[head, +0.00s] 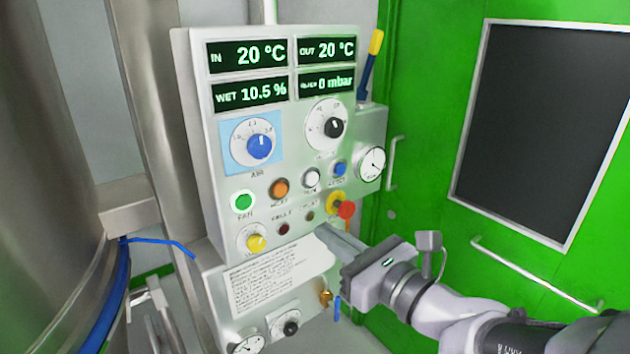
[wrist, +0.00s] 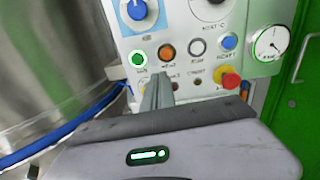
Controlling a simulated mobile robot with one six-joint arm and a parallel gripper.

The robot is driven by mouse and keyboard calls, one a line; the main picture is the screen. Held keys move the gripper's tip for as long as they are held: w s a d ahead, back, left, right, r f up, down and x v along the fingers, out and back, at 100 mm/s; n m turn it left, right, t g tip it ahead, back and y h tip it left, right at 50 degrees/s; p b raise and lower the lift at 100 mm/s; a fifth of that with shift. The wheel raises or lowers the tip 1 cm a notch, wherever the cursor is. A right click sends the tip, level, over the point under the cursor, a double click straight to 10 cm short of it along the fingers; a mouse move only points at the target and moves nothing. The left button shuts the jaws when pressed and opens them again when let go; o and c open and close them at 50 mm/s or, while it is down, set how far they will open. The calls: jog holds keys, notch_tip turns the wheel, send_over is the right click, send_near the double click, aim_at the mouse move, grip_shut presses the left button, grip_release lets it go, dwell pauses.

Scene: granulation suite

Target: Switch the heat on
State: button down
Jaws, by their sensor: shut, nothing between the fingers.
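The heat button is the orange round button (head: 279,188) labelled HEAT on the white control panel (head: 215,130). It also shows in the wrist view (wrist: 166,52), just above and beyond my fingertips. It does not look lit. My gripper (head: 323,234) is shut and empty in front of the lower part of the panel, below and right of the orange button in the head view. In the wrist view my closed fingers (wrist: 159,85) point at the panel a little below the orange button. I cannot tell if they touch the panel.
The green fan button (head: 242,201) is lit, left of the orange one. White (head: 311,178) and blue (head: 339,169) buttons sit to its right. A red emergency knob (head: 346,209) sticks out near my fingers. Displays (head: 248,54) read 20 °C, 10.5 % and 0 mbar. A steel vessel (head: 50,150) stands left.

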jog(key=d+m, duration=0.1)
jog(key=p, duration=0.9)
send_near(282, 190)
jog(key=shift+t, duration=0.3)
jog(key=x, duration=0.2)
jog(key=b+x, duration=0.1)
jog(key=x, duration=0.1)
jog(key=b+x, duration=0.1)
jog(key=x, duration=0.1)
jog(key=shift+s+a+f, duration=0.1)
jog(key=shift+f, duration=0.2)
jog(key=shift+w+a, duration=0.25)
jog(key=shift+w, duration=0.15)
jog(key=shift+r, duration=0.1)
